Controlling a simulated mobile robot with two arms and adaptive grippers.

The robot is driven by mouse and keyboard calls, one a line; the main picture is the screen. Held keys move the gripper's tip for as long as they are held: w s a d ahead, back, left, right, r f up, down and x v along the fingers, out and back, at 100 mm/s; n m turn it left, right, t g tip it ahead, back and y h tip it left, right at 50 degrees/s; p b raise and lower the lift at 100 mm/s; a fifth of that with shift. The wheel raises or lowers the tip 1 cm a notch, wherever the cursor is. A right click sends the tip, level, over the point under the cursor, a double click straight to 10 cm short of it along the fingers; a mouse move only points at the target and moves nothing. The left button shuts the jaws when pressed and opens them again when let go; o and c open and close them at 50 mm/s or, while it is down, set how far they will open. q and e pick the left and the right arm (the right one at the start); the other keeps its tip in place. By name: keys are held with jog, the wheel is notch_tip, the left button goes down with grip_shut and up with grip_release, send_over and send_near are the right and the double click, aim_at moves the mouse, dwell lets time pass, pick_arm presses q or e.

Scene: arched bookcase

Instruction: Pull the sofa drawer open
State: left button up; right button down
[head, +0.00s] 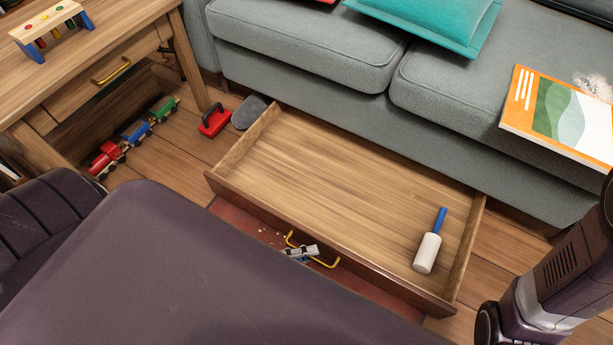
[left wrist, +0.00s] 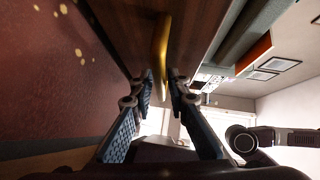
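The sofa drawer (head: 345,172) stands well out from under the grey sofa, with its wooden inside in plain view. A lint roller (head: 427,252) with a blue handle lies in it near the right end. The drawer's yellow handle (head: 325,263) is on the dark front panel. My left gripper (head: 300,251) is at the left part of this handle, mostly hidden by my arm. In the left wrist view, its two fingertips (left wrist: 160,78) close in on both sides of the yellow handle (left wrist: 161,42). My right gripper is not in view.
The sofa (head: 300,40) is behind the drawer, with a teal cushion (head: 440,15) and a book (head: 560,115) on it. A wooden table (head: 90,50) stands at left. A toy train (head: 135,133) and a red toy (head: 214,120) lie on the floor left of the drawer.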

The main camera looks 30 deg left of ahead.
pick_arm(q)
jog(key=v, duration=1.2)
